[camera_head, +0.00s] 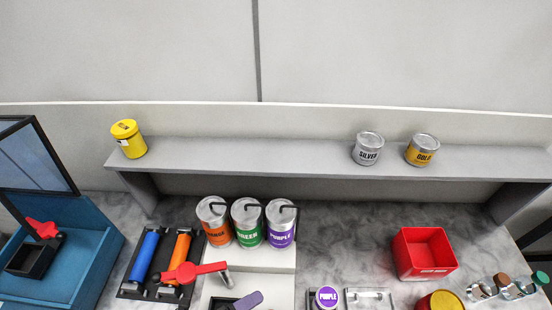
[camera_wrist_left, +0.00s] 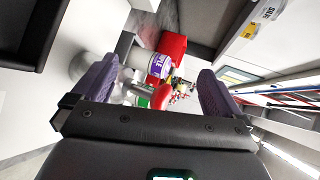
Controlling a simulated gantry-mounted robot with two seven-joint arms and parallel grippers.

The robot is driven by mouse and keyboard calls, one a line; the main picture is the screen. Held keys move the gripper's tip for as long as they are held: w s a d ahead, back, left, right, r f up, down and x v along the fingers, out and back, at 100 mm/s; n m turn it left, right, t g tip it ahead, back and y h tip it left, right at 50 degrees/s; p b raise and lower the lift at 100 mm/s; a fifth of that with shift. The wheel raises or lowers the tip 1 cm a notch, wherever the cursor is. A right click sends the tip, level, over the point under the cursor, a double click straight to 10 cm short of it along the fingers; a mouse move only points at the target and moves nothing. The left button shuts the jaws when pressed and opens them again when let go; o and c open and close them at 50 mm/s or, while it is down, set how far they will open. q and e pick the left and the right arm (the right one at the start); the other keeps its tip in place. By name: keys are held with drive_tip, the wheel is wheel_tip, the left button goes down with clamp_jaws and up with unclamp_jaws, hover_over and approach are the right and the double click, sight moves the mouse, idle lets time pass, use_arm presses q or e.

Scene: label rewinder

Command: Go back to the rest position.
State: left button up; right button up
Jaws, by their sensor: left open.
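My left gripper (camera_wrist_left: 157,72) shows in the left wrist view with its two purple-grey fingers spread wide and nothing clasped between them. Beyond the gap are a red rounded piece (camera_wrist_left: 161,97), a grey cylinder (camera_wrist_left: 146,89) and a can with a purple label (camera_wrist_left: 155,64). How far these stand from the fingers is hard to tell. In the head view a purple piece (camera_head: 248,299) shows at the bottom edge; I cannot tell whether it is a finger or a tool. My right gripper is in neither view.
Orange (camera_head: 216,226), green (camera_head: 248,229) and purple (camera_head: 281,229) cans stand behind a roller tray (camera_head: 127,287) with a red-handled tool (camera_head: 191,272). A blue box (camera_head: 92,263) is left, a red bin (camera_head: 424,253) right. Cans stand on the grey shelf (camera_head: 250,158).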

use_arm(q)
drive_tip(key=s+a+f+n+g+y, duration=0.25)
drive_tip(key=a+n+y, duration=0.3)
drive_tip(key=n, duration=0.75)
drive_tip(key=s+a+f+n+g+y, duration=0.2)
drive_tip(key=s+a+n+g+y, duration=0.15)
drive_tip(key=a+n, duration=0.6)
wheel_tip(320, 180, up, 15)
drive_tip(key=s+d+n+p, duration=0.1)
drive_tip(key=d+n+p, duration=0.1)
drive_tip(key=p, duration=1.2)
drive_tip(key=shift+n+t+y+p, duration=0.3)
drive_tip(key=shift+n+y, duration=0.1)
drive_tip(key=shift+n, duration=0.35)
drive_tip(key=shift+s+d, duration=0.1)
